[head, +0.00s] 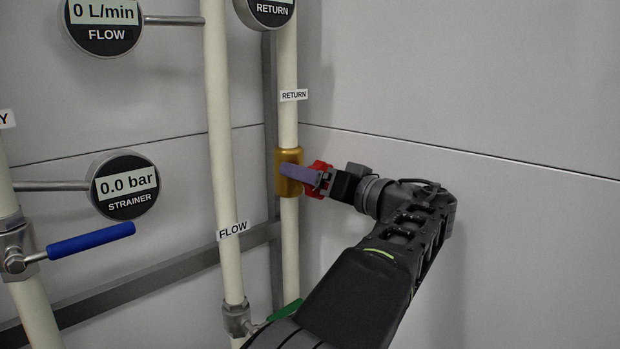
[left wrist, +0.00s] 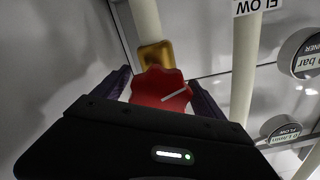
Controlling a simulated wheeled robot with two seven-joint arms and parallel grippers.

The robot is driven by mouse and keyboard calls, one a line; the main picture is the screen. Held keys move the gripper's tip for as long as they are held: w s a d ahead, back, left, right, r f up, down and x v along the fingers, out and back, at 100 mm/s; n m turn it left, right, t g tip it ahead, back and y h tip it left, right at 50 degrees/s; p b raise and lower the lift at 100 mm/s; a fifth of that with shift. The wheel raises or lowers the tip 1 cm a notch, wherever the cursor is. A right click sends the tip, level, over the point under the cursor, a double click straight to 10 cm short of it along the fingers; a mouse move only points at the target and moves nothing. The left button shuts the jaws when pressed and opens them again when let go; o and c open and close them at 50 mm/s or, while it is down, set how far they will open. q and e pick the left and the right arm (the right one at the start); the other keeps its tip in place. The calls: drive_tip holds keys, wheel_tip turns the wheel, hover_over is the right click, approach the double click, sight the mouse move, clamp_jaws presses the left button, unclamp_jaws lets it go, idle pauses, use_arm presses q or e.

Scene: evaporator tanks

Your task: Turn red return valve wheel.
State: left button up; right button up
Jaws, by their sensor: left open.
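The red return valve wheel (head: 321,165) sits on a brass valve body (head: 287,157) on the cream pipe labelled RETURN. In the head view it is partly hidden by my left gripper (head: 308,178). In the left wrist view the scalloped red wheel (left wrist: 158,92) fills the gap between the two dark purple fingers of my left gripper (left wrist: 161,88), with the brass body (left wrist: 157,54) behind it. The fingers are open, one on either side of the wheel. I cannot tell whether they touch it. My right gripper is not in view.
A FLOW pipe (head: 222,140) runs just left of the return pipe. A green lever (head: 286,310) is low near it. A blue lever (head: 92,241) and the STRAINER gauge (head: 124,186), reading 0.0 bar, are at left. Grey wall panels (head: 480,90) close the back and right.

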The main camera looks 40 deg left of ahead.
use_arm(q)
drive_tip(key=d+b, duration=0.1)
drive_tip(key=d, duration=0.6)
drive_tip(key=shift+s+d, duration=0.35)
drive_tip(key=shift+d, duration=0.05)
